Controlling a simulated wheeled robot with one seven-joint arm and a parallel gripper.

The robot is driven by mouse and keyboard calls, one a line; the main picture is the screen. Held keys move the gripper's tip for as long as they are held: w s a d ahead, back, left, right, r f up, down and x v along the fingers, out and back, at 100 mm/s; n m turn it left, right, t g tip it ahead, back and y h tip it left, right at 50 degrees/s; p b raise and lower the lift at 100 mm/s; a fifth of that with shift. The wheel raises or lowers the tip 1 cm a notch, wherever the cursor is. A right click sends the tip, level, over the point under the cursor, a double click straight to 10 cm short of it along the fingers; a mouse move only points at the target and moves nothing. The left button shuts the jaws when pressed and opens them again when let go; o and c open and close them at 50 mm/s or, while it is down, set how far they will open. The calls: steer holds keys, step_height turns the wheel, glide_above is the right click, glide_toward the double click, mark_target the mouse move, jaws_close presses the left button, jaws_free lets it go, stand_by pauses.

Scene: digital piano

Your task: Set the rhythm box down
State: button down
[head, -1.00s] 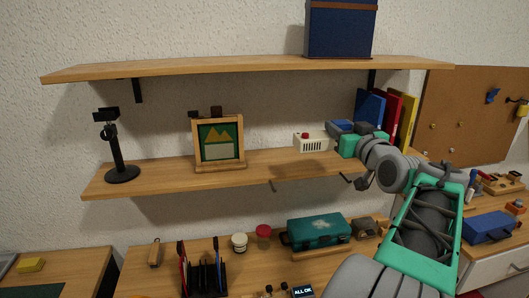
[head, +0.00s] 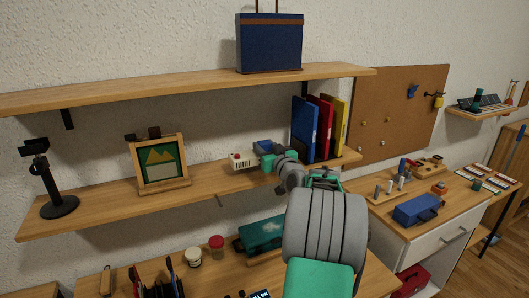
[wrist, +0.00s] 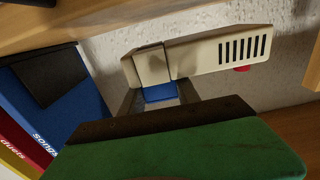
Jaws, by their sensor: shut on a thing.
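The rhythm box (head: 242,162) is a small cream box with a slotted grille and a red knob. My gripper (head: 262,161) is shut on its right end in the head view. The box is at the lower wall shelf (head: 110,206), between the framed picture and the folders. I cannot tell whether its underside touches the shelf. In the wrist view the box (wrist: 215,55) lies across the upper middle, grille at right and red knob below. My gripper (wrist: 160,92) meets its left part there; the fingertips are partly hidden.
Blue, red and yellow folders (head: 318,130) stand close to the right of my gripper. A framed picture (head: 161,162) and black stand (head: 50,180) are to the left. The upper shelf (head: 180,86) hangs overhead, bearing a blue case (head: 269,43). Bare shelf lies between picture and box.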

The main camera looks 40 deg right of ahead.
step_height(320, 180, down, 3)
steer(key=shift+r+p, duration=0.1)
steer(key=shift+p, duration=0.5)
steer(key=shift+f+b, duration=0.3)
steer(key=shift+b, duration=0.1)
steer(key=c, duration=0.9)
jaws_free()
steer(key=shift+r+p, duration=0.25)
steer(key=shift+p, duration=0.05)
steer(key=shift+s+a+f, duration=0.1)
steer(key=shift+s+f, duration=0.1)
steer(key=shift+s, duration=0.15)
steer(key=b+v, duration=0.4)
steer(key=v, duration=0.7)
steer(key=shift+s+a+r, duration=0.15)
